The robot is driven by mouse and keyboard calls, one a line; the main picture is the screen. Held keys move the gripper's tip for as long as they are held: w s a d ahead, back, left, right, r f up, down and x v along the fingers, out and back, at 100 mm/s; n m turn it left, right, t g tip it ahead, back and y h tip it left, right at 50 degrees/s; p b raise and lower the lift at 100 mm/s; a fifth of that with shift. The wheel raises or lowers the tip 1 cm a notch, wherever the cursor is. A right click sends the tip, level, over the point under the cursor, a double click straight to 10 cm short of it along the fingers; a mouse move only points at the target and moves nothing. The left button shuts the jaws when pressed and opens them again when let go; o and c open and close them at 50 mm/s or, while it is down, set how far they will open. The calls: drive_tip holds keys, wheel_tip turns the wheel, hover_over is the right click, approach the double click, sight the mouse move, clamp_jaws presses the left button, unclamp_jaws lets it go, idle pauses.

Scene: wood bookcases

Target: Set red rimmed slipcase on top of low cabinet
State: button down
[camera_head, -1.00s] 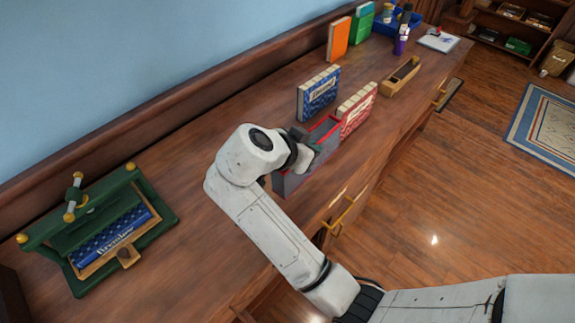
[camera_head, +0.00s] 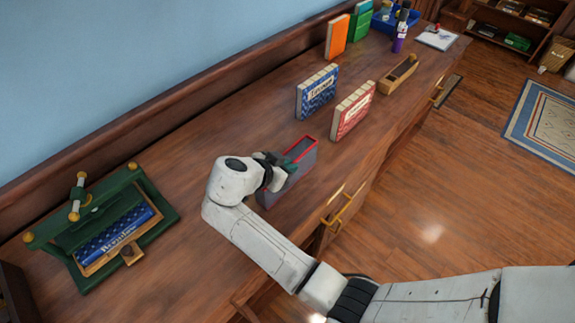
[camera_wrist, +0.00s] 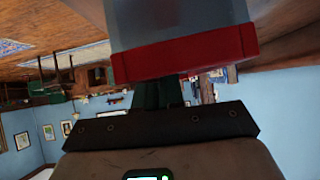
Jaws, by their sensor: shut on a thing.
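The red rimmed slipcase (camera_head: 297,168) is a grey open-topped box with a red rim. It is at the middle of the low cabinet (camera_head: 190,205), a long brown wooden piece with brass handles. My gripper (camera_head: 279,164) is shut on the slipcase's near-left part; the arm partly hides it. In the wrist view the slipcase (camera_wrist: 185,60) fills the top, its red rim toward the fingers (camera_wrist: 158,93). Whether the slipcase's base touches the cabinet top cannot be told.
A red book (camera_head: 353,110) and a blue book (camera_head: 317,91) stand behind the slipcase. A wooden tray (camera_head: 399,75), orange book (camera_head: 337,37), green book (camera_head: 359,22) and blue bin (camera_head: 384,22) are farther back. A green press (camera_head: 105,225) sits at left. Bare top lies between press and slipcase.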

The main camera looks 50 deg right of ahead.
drive_tip(key=c, duration=1.2)
unclamp_jaws()
drive_tip(key=shift+c, duration=0.2)
drive_tip(key=b+v, duration=0.2)
drive_tip(key=v, duration=1)
drive_tip(key=shift+r, duration=0.1)
